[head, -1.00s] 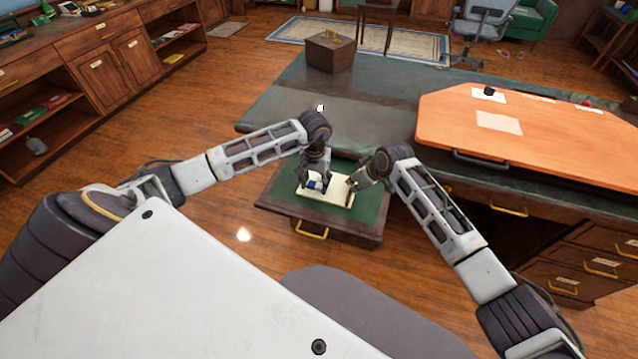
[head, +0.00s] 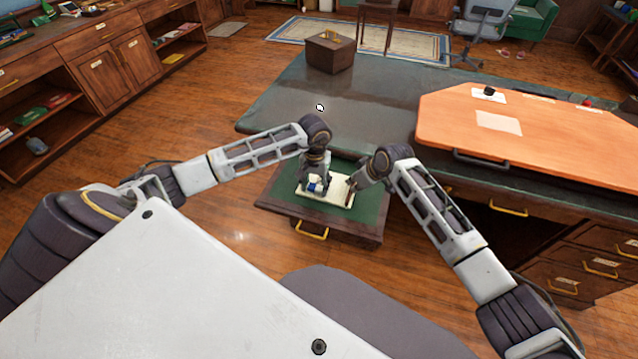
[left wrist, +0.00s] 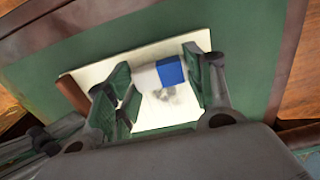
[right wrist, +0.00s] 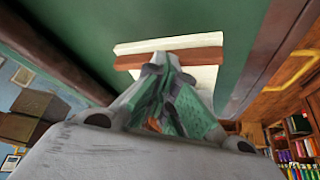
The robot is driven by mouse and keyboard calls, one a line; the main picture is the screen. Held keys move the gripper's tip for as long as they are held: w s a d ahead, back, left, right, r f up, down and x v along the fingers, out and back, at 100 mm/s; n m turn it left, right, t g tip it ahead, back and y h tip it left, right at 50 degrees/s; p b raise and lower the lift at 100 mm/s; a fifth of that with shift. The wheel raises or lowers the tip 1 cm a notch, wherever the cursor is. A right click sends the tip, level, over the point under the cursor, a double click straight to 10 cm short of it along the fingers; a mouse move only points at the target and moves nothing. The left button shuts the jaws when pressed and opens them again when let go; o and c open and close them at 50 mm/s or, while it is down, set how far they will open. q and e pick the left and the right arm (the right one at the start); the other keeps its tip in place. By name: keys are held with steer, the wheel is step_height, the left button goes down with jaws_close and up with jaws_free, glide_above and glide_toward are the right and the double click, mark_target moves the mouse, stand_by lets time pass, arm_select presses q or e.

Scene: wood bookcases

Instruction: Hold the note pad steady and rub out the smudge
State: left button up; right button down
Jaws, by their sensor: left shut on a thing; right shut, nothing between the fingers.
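The cream note pad (head: 335,199) lies on the green-topped pull-out board (head: 282,208); its brown binding strip (left wrist: 74,95) shows in the left wrist view. My left gripper (head: 316,185) is shut on a blue and white eraser (left wrist: 170,70), low over the pad's left part in the head view. A grey smudge (left wrist: 166,96) shows on the paper right beside the eraser; the eraser may hide some of it. My right gripper (head: 352,186) is shut and empty, its tips at the pad's bound end. I cannot tell how firmly they touch it.
The dark green desk (head: 300,105) stands behind the board, with an orange slanted board (head: 560,135) at right and a brown box (head: 330,53) at the back. Wooden floor is free to the left. Bookcases (head: 110,60) line the left wall.

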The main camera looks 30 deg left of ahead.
mark_target(319, 183)
arm_select(q)
steer(key=shift+f, duration=0.2)
steer(key=shift+w, duration=0.15)
steer(key=shift+w+a, duration=0.2)
steer(key=shift+w, duration=0.6)
steer(key=shift+w+a, duration=0.2)
steer(key=shift+w, duration=0.55)
steer(key=shift+w+a+f, duration=0.1)
steer(key=shift+w+a, duration=0.15)
steer(key=shift+w, duration=0.6)
steer(key=shift+w+a+f, duration=0.1)
steer(key=shift+w+a, duration=0.1)
steer(key=shift+w, duration=0.6)
steer(key=shift+s+d+r, duration=0.1)
steer(key=shift+s, duration=0.1)
steer(key=shift+s+d+r, duration=0.1)
steer(key=shift+s+d, duration=0.05)
steer(key=shift+s, duration=0.65)
steer(key=shift+s+d+r, duration=0.1)
steer(key=shift+s+d, duration=0.05)
steer(key=shift+s, duration=0.6)
